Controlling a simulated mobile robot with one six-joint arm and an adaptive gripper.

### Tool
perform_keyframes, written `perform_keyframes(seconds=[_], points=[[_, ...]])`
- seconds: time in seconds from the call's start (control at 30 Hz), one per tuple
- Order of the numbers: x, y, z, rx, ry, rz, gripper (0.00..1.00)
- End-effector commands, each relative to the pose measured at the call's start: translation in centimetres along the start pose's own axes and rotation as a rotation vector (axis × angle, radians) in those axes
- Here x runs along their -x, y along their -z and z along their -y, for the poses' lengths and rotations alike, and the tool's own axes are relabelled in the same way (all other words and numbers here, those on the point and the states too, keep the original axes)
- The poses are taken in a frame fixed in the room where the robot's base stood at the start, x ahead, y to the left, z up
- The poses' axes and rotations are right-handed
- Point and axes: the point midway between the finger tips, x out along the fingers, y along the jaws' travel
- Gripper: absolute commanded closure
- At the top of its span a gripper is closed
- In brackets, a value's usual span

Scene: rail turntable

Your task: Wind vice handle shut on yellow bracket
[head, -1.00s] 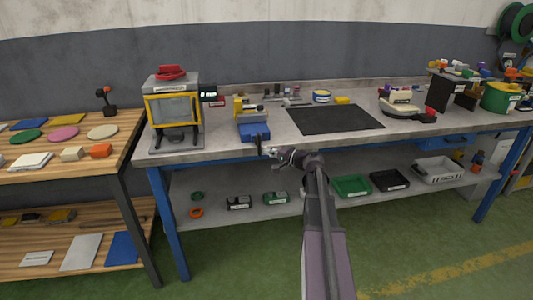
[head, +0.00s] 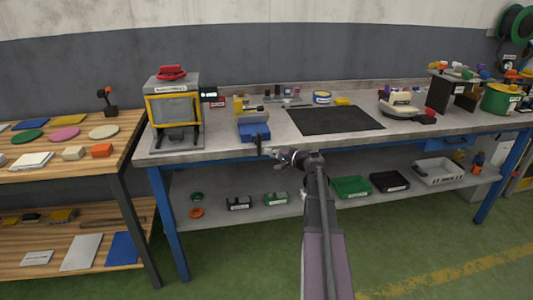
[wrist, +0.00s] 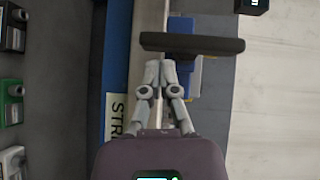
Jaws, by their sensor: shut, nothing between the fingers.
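The blue vice (head: 254,131) stands at the front edge of the grey workbench, and its blue body also shows in the wrist view (wrist: 181,57). A yellow piece, apparently the bracket (head: 239,106), shows at the vice's back left. I cannot tell whether the jaws touch it. The dark vice handle (wrist: 215,45) is a bar lying crosswise in the wrist view, in front of the vice. It looks upright in the head view (head: 259,145). My gripper (wrist: 167,66) is shut and empty, its fingertips just short of the bar. Contact with the bar is unclear.
A yellow-framed machine (head: 174,110) stands left of the vice. A black mat (head: 335,120) lies to the right on the bench. The lower shelf holds small bins, including a green tray (head: 351,187). A wooden table (head: 75,150) stands at the left.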

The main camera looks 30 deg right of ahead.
Motion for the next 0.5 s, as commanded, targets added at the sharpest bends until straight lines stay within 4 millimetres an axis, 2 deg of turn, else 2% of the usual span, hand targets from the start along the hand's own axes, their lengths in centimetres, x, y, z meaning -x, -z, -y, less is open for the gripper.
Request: perform_keyframes(seconds=[0.17, 0.5], points=[[1.5, 2.1, -0.2, -0.002, 0.004, -0.005, 1.00], [7.2, 1.7, -0.6, -0.003, 0.004, -0.007, 1.00]])
